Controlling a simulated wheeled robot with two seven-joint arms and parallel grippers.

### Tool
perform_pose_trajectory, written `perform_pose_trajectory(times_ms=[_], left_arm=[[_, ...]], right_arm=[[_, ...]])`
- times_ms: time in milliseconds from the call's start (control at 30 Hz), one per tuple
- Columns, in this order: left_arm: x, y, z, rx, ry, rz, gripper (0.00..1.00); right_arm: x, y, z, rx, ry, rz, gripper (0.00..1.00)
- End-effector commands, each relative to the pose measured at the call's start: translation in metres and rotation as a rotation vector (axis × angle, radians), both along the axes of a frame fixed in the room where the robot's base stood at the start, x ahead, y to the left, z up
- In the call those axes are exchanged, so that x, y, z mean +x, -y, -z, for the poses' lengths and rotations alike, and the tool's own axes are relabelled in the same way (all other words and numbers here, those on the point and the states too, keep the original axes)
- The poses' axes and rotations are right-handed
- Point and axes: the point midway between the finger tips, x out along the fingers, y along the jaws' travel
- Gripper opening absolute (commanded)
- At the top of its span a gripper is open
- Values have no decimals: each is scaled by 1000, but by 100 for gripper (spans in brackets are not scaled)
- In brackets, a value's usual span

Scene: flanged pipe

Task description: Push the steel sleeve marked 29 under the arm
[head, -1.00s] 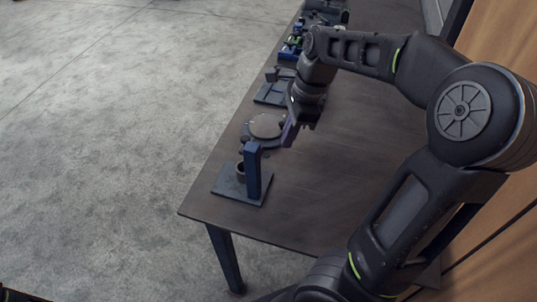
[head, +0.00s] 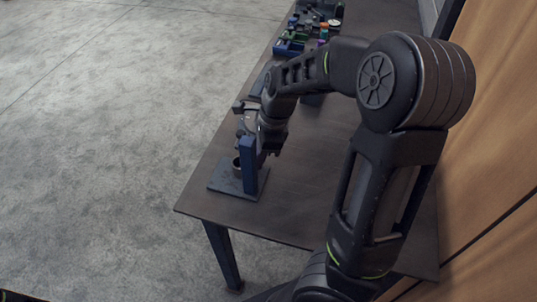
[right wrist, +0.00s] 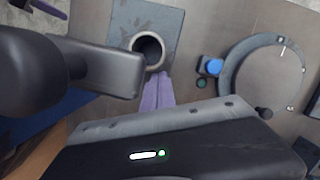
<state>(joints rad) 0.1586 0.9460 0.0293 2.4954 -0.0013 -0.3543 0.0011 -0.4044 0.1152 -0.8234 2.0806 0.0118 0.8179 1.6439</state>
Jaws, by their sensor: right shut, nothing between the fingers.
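The steel sleeve (right wrist: 160,62) is a short open ring standing upright on a dark square plate (right wrist: 172,22) in the right wrist view. In the head view the sleeve (head: 237,163) stands left of a blue upright post (head: 249,165) on the same plate (head: 222,183). I cannot read the number 29. A grey bar (right wrist: 110,68), possibly the arm, ends just left of the sleeve in the wrist view. My right gripper (right wrist: 158,80) is shut and empty, with its purple fingertips right beside the sleeve; whether they touch is unclear. My left gripper is not in view.
A round dial-like ring (right wrist: 232,68) with a blue knob (right wrist: 213,66) lies right of the plate in the wrist view. Several small coloured parts (head: 290,46) stand at the table's far end. The table (head: 305,200) is bare at the near side.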

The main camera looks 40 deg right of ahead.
Motion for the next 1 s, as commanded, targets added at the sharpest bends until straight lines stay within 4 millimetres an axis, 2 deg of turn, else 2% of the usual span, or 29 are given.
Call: perform_pose_trajectory(times_ms=[333, 533, 1000], left_arm=[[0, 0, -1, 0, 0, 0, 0], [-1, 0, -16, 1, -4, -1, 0], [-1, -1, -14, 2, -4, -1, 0]], right_arm=[[1, -2, 0, 0, -1, -1, 0], [8, -17, -2, 0, -4, -1, 0], [10, -18, 0, 3, 1, -4, 0]])
